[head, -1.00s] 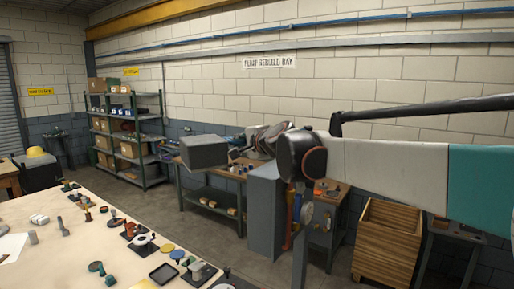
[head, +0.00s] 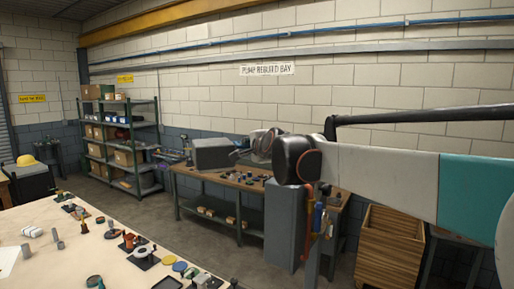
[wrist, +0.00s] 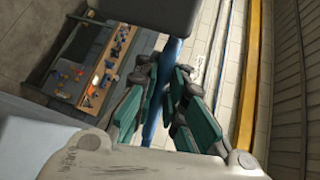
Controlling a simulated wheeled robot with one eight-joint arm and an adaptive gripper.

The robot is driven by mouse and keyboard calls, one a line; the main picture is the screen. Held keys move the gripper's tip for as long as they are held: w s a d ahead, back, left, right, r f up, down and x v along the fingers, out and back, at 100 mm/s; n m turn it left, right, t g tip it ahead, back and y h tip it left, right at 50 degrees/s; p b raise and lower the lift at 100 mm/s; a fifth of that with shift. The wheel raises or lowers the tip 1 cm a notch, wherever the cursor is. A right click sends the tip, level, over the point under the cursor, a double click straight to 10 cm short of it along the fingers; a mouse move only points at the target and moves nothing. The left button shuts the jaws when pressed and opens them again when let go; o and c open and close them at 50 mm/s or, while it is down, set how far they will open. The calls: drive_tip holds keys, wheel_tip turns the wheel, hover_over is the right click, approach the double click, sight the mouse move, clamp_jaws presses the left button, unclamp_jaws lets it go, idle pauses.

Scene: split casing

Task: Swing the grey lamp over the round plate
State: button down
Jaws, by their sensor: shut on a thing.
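The grey lamp head (head: 212,153) is a plain box shape in the middle of the head view, in front of the far workbench. In the wrist view the lamp (wrist: 130,18) fills the top edge, just beyond my fingers. My gripper (head: 243,152) is beside the right side of the lamp.
The near table (head: 95,268) holds several small parts and coloured discs. The far workbench (head: 190,176) carries small parts behind my arm. A shelf rack (head: 120,145) stands against the wall. A wooden crate (head: 388,252) stands at lower right. Floor shows between the tables.

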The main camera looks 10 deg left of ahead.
drive_tip(key=c, duration=1.7)
unclamp_jaws()
drive_tip(key=shift+s, duration=0.1)
drive_tip(key=shift+o, duration=0.2)
drive_tip(key=shift+r, duration=0.15)
